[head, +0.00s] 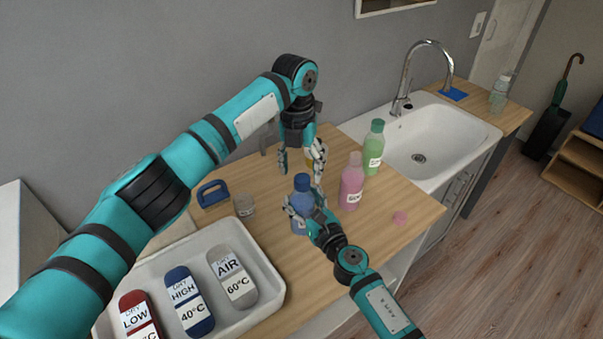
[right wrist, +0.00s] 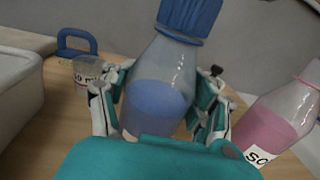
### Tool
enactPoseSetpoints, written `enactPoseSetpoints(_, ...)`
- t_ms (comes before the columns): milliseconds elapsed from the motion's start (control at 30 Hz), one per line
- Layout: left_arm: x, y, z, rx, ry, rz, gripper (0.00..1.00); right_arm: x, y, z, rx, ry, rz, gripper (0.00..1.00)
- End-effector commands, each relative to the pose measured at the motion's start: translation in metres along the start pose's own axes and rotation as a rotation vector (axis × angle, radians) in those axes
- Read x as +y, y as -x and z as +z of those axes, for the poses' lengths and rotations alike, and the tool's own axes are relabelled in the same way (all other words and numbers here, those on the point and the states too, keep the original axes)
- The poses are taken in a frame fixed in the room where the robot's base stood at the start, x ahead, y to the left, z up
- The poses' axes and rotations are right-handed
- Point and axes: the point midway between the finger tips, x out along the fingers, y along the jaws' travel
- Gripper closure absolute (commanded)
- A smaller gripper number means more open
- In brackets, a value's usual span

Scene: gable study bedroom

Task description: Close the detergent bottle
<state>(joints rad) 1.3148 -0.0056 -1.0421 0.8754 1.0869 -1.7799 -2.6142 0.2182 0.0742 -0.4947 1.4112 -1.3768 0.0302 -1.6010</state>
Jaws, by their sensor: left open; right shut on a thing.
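A clear bottle of blue liquid (head: 299,224) stands upright near the counter's middle; it fills the centre of the right wrist view (right wrist: 156,105). Its label is mostly hidden. A ribbed blue cap (right wrist: 190,16) sits on its neck, also seen in the head view (head: 302,182); I cannot tell how tight it is. My right gripper (head: 304,207) is shut around the bottle's body, one finger on each side. My left gripper (head: 302,163) points down, open and empty, just above and behind the cap.
A pink bottle (head: 351,186) and a green bottle (head: 373,150) stand to the right, before the sink (head: 455,128). A pink cap (head: 400,217) lies near the edge. A measuring cup (head: 244,206), blue-handled object (head: 212,194) and white tray (head: 262,318) are left.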

Motion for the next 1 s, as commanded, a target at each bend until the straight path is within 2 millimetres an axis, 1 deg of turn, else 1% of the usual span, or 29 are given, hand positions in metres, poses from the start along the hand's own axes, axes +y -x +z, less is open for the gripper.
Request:
enactPoseSetpoints(33,-0.001,0.013,0.001,-0.004,-0.001,-0.001,0.38,0.0,0.0,-0.001,0.001,0.0,0.001,1.0)
enactPoseSetpoints(200,-0.001,0.05,0.001,-0.003,-0.001,0.0,0.38,0.001,0.0,-0.001,0.001,-0.001,0.001,1.0)
enactPoseSetpoints(300,-0.001,0.069,0.0,-0.002,0.0,0.0,0.38,0.001,0.0,-0.001,0.001,-0.001,0.001,1.0)
enactPoseSetpoints(400,-0.001,0.083,0.0,-0.001,0.0,0.0,0.38,0.001,0.0,-0.001,0.001,-0.001,0.001,1.0)
enactPoseSetpoints(500,-0.001,0.091,0.0,0.0,0.0,0.0,0.38,0.001,0.0,-0.001,0.001,-0.001,0.001,1.0)
enactPoseSetpoints(600,-0.001,0.095,0.0,0.001,-0.001,-0.001,0.38,0.001,0.0,-0.001,0.001,-0.001,0.002,1.0)
enactPoseSetpoints(867,-0.001,0.096,0.0,0.001,-0.001,-0.001,0.38,0.001,0.0,-0.001,0.002,-0.002,0.002,1.0)
enactPoseSetpoints(900,-0.001,0.096,0.0,0.001,-0.001,-0.001,0.38,0.001,0.0,-0.001,0.002,-0.002,0.002,0.39)
enactPoseSetpoints(1000,-0.001,0.096,0.0,0.001,-0.001,0.0,0.38,0.001,0.0,-0.001,0.001,-0.001,0.002,0.26)
